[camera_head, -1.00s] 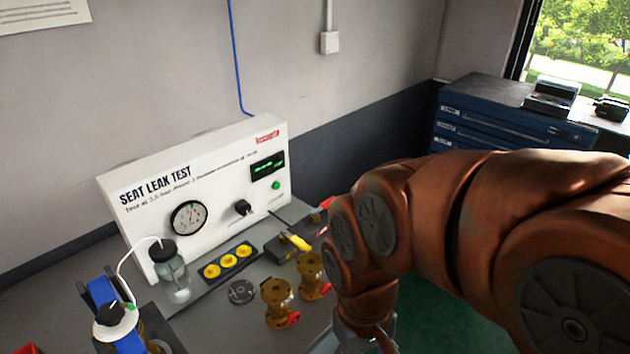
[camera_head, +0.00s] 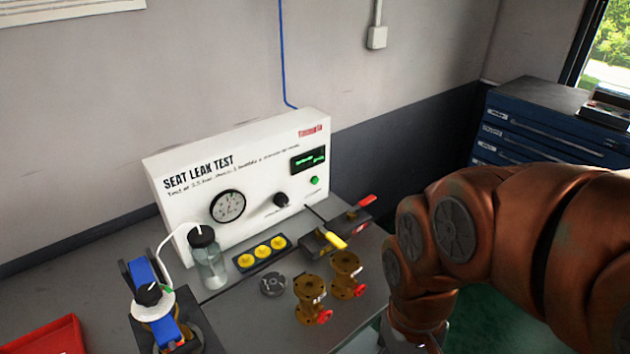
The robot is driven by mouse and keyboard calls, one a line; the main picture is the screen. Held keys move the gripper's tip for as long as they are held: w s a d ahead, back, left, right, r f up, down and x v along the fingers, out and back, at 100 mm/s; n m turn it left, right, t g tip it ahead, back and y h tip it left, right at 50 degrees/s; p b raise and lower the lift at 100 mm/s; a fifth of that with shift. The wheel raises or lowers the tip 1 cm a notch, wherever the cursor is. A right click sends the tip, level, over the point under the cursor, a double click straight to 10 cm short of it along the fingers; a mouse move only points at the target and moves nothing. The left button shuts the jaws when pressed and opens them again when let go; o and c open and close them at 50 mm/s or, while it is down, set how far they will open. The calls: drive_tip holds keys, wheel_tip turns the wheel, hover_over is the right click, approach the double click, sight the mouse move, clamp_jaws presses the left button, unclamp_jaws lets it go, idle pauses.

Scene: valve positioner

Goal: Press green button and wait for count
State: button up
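The green button (camera_head: 314,181) is on the right side of the white seat leak test panel (camera_head: 165,200), just below a small dark display (camera_head: 308,159) with green characters too small to read. A round gauge (camera_head: 227,206) and a black knob (camera_head: 281,200) are on the same panel. My copper-coloured arm fills the right of the head view, to the right of the panel and apart from the button.
On the grey bench stand a capped jar (camera_head: 209,262), yellow caps in a tray (camera_head: 240,265), a dark disc (camera_head: 273,285), two brass valves (camera_head: 311,299) (camera_head: 346,273), a yellow-handled tool (camera_head: 335,241) and a blue clamp fixture (camera_head: 142,272). A red bin (camera_head: 50,338) is lower left. Blue drawers (camera_head: 530,135) stand at right.

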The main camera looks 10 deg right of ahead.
clamp_jaws()
idle(0.4)
idle(1.2)
